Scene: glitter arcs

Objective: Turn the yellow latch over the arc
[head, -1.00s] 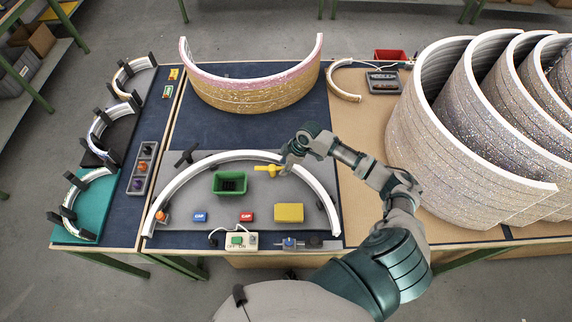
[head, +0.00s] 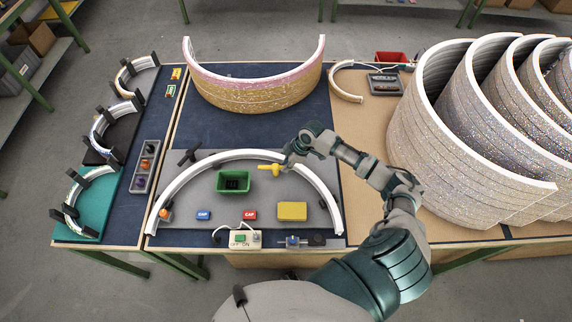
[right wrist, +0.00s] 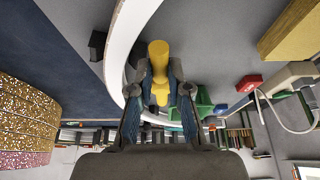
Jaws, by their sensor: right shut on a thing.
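The yellow latch (head: 268,168) sits on the grey board just inside the top right of the white arc (head: 186,178). Its yellow end points left in the head view, and it lies beside the arc there. My right gripper (head: 287,163) comes over the arc from the right and is shut on the latch. In the right wrist view the latch (right wrist: 158,62) stands between the two fingers (right wrist: 159,90), with the arc (right wrist: 116,55) close on the left. The fingers hide part of the latch. My left gripper is not in view.
Inside the arc are a green bin (head: 234,181), a yellow block (head: 292,211), and blue (head: 203,215) and red (head: 249,215) caps. A black clamp (head: 188,156) stands at the arc's upper left. Large glitter arcs (head: 455,130) stand on the right. A pink-gold arc (head: 254,92) stands behind.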

